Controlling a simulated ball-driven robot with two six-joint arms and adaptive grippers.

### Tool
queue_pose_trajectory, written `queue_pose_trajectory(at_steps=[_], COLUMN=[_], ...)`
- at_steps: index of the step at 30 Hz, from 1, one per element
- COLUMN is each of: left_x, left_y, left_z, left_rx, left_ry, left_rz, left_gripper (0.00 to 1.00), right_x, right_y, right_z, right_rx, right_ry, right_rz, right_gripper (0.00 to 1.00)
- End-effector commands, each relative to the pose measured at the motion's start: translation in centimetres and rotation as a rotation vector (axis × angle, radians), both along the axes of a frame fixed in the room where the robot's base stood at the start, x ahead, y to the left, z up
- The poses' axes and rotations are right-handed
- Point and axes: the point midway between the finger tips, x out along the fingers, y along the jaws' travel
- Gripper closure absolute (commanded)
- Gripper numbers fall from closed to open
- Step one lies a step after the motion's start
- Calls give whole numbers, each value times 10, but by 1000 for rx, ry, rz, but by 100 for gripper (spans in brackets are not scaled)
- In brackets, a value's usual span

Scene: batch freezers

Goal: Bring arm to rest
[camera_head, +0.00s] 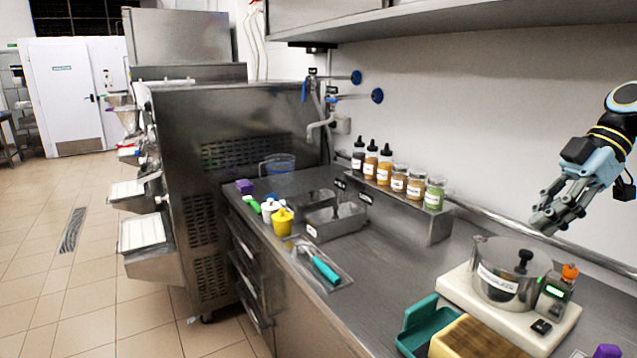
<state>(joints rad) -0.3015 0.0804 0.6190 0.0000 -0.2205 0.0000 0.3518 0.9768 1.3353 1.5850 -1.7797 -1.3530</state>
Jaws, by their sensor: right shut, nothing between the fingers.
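My right gripper (546,221) hangs at the right of the head view, above the back of the steel counter (385,262). Its grey fingers point down and left, closed together with nothing between them. It is in the air above and behind the lidded metal pot (507,274), apart from it as far as I can tell. My right arm comes in from the right edge. My left gripper is not in view.
The pot sits on a white appliance (567,322). A teal tray (418,325) lies in front. Bottles and jars stand on a small steel shelf (428,225). A steel overhead shelf (440,20) runs above. The large freezer machine (225,110) stands left. Floor at left is clear.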

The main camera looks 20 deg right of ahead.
Motion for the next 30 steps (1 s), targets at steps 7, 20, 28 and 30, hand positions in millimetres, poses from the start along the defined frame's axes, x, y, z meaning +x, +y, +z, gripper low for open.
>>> queue_pose_trajectory(at_steps=[7, 20, 28, 30], left_x=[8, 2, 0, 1], left_y=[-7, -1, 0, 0], left_z=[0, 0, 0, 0], left_rx=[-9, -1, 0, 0], left_ry=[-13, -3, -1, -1], left_rz=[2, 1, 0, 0], left_gripper=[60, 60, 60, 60], right_x=[-19, -124, -168, -177], right_y=[41, 185, 217, 219], right_z=[-63, -190, -175, -167], right_rx=[-99, -388, -403, -398], right_ry=[120, 242, 196, 186], right_rz=[-39, -481, -875, -969], right_gripper=[100, 100, 100, 100])
